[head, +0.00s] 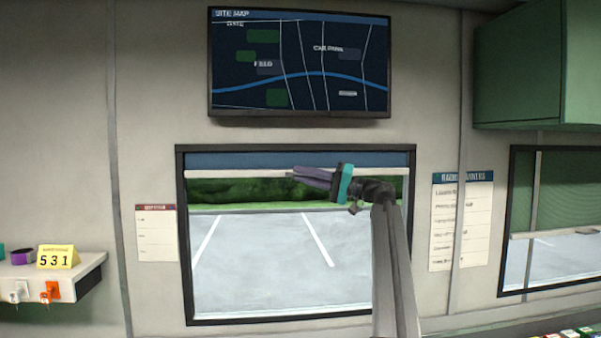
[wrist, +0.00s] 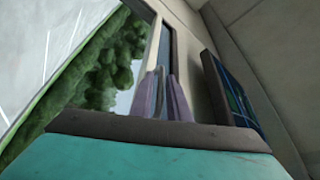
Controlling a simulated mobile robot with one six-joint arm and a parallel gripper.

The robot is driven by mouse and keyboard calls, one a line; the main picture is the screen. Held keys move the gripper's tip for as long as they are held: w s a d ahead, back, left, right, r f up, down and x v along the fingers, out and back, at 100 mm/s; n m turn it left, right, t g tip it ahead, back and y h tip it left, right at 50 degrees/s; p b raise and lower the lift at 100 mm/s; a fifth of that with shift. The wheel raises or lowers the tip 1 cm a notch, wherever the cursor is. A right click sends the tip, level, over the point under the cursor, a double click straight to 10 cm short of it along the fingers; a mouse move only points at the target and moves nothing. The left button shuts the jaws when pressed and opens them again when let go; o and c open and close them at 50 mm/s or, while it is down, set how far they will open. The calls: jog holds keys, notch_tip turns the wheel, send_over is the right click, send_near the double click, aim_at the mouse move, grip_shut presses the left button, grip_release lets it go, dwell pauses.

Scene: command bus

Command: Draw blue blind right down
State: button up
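The blue blind (head: 285,160) is a short strip at the top of the middle window, with a pale bar (head: 235,174) along its lower edge. It is rolled nearly all the way up. My gripper (head: 294,173) is at the middle of this bar, its purple fingers pointing left in the head view. In the wrist view, the two fingers (wrist: 164,92) stand slightly apart, with a narrow grey strip, seemingly the bar, between them. Whether they press on it, I cannot tell. My gripper hides part of the bar.
The window (head: 260,318) has a dark frame and shows a car park and hedge. A site map screen (head: 300,65) hangs just above. A second window with a green blind (head: 565,185) is at the right, below a green cabinet (head: 535,70). A shelf (head: 85,265) juts out at the left.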

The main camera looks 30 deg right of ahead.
jog(key=shift+w+a+r, duration=0.1)
jog(key=shift+w+a, duration=0.15)
grip_shut()
dwell(1.4)
